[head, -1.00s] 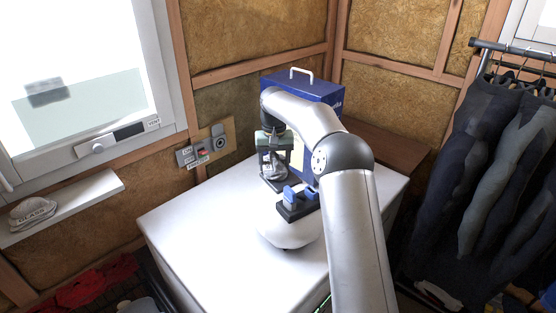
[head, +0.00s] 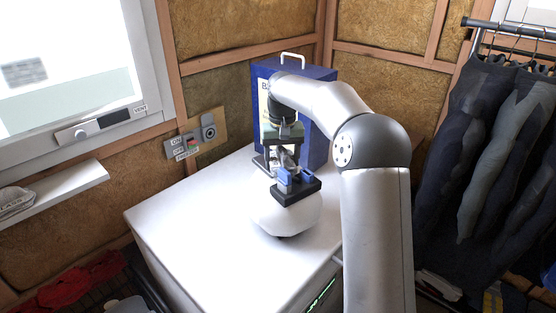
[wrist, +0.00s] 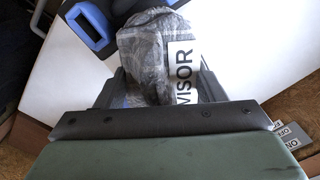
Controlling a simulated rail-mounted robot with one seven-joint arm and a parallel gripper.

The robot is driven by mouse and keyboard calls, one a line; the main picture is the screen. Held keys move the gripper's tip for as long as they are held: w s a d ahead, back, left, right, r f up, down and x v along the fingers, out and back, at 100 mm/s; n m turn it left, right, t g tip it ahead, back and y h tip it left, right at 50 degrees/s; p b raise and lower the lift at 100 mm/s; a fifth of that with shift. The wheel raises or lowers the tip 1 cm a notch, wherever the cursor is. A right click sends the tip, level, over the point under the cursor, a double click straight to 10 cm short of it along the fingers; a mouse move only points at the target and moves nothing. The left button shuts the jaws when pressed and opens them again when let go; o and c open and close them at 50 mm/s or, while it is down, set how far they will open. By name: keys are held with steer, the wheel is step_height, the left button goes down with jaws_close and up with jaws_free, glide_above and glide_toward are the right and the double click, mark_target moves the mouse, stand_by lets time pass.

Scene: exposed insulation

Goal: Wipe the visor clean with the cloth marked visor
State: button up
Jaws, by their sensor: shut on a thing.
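A grey, crumpled cloth (wrist: 145,60) with a white label reading VISOR is held in my gripper (wrist: 155,88), seen in the wrist view. In the head view my gripper (head: 277,168) points down over the white table, just behind a rounded white helmet-like object (head: 287,215). A black mount with blue parts (head: 297,187) sits on top of that object; its blue-and-black part (wrist: 88,25) also shows at the wrist view's top left. I cannot make out the visor's face or any dirt on it. I cannot tell whether the cloth touches the object.
A blue case (head: 322,110) with a handle stands at the table's back, close behind my gripper. A switch panel (head: 195,138) is on the wall. Another cloth (head: 15,202) lies on the window ledge. Dark clothes (head: 500,150) hang at right. The table's left front (head: 195,235) is clear.

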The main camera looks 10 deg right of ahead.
steer(key=shift+r+p, duration=3.65)
steer(key=shift+r, duration=0.5)
